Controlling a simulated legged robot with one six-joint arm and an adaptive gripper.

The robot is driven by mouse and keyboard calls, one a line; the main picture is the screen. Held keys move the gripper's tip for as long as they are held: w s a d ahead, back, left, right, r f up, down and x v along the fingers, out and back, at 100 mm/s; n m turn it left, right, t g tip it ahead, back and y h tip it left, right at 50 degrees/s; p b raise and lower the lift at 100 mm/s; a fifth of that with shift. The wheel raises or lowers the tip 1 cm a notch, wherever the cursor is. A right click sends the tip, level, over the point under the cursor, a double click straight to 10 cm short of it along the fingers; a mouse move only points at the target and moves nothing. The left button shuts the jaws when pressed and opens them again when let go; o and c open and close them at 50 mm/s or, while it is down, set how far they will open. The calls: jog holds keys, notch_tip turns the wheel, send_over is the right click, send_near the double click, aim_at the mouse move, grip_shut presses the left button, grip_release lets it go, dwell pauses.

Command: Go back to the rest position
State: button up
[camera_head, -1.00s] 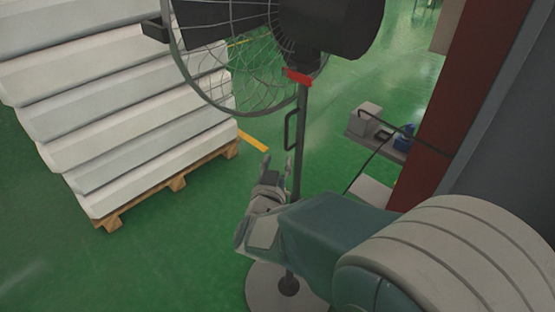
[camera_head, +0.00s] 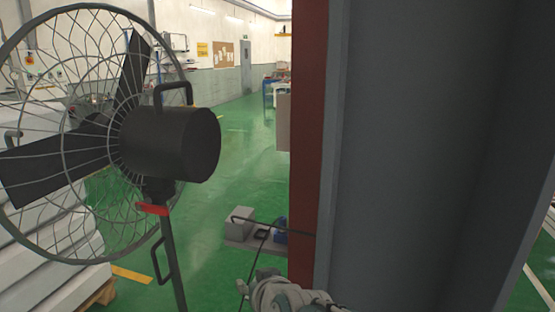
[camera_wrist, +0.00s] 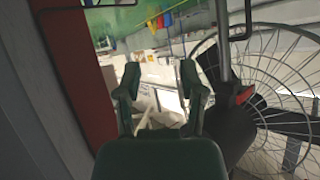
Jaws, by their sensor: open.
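My gripper (camera_wrist: 160,88) shows in the wrist view with its two dark fingers spread and nothing between them. In the head view only a grey part of my arm end (camera_head: 285,294) shows at the bottom edge, in front of the foot of the red-and-grey column; its fingers are hard to make out there. White stacked mattresses (camera_head: 28,270) stand on a wooden pallet (camera_head: 102,296) at the lower left, partly hidden behind the fan.
A large pedestal fan (camera_head: 170,143) fills the left, and its cage also shows close by in the wrist view (camera_wrist: 262,95). A red-and-grey column (camera_head: 400,150) blocks the right. A low platform with boxes (camera_head: 240,222) stands beside it. Green floor (camera_head: 215,180) is open between fan and column.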

jog(key=s+d+f+m+g+h, duration=0.2)
jog(key=s+d+g+h, duration=0.3)
jog(key=s+d, duration=1.1)
jog(key=d+m, duration=0.1)
jog(key=d, duration=0.2)
jog(key=shift+s+d+f, duration=0.3)
jog(key=shift+s+d, duration=0.05)
